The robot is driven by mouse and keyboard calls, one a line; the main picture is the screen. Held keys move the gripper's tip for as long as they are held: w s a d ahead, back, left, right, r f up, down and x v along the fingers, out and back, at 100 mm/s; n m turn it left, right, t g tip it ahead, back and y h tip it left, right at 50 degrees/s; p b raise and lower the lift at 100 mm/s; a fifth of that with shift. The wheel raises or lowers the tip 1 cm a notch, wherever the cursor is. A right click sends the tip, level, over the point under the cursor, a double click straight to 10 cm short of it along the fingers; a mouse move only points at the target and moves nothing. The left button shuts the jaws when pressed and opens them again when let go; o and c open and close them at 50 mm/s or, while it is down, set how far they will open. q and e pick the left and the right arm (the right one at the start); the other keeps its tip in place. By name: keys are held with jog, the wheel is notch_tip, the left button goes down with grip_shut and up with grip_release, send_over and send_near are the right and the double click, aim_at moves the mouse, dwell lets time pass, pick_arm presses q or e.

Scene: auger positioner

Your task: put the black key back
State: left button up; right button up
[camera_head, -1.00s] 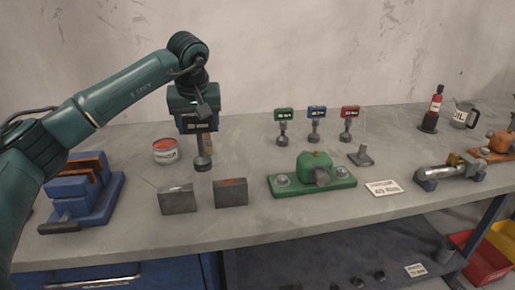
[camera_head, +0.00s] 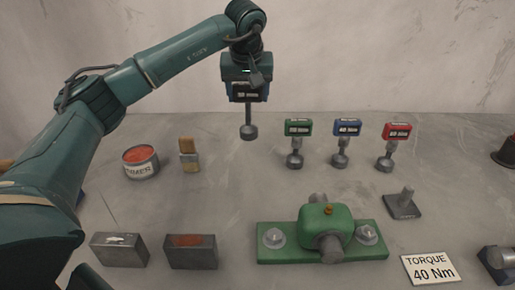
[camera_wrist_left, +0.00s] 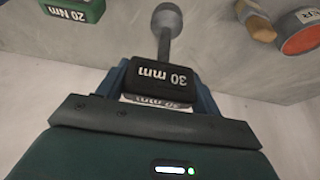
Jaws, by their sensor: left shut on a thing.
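My left gripper (camera_head: 247,92) is shut on the black key (camera_head: 249,131) and holds it upright in the air, with its grey shaft and round socket end pointing down. The key is over the back part of the table, left of the green-topped key. In the left wrist view the black key's head (camera_wrist_left: 160,83) reads "30 mm" and sits between the fingers. A dark square base with a short upright post (camera_head: 402,205) stands on the table at the right and holds nothing. My right gripper is not in view.
Green (camera_head: 298,128), blue (camera_head: 347,128) and red (camera_head: 396,131) keys stand in a row. In front are a green fixture (camera_head: 275,255) and a torque card (camera_head: 430,268). A primer can (camera_head: 141,162), a brush (camera_head: 188,155) and two metal blocks (camera_head: 120,250) (camera_head: 190,252) are at the left.

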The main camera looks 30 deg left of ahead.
aim_at(248, 121)
pick_arm(q)
jog(key=f, duration=0.4)
jog(key=shift+s+f, duration=0.2)
jog(key=shift+f, duration=0.05)
jog(key=shift+w+f, duration=0.1)
jog(key=shift+f, duration=2.3)
jog(key=o, duration=1.4)
jog(key=shift+f, duration=0.15)
jog(key=v, duration=1.2)
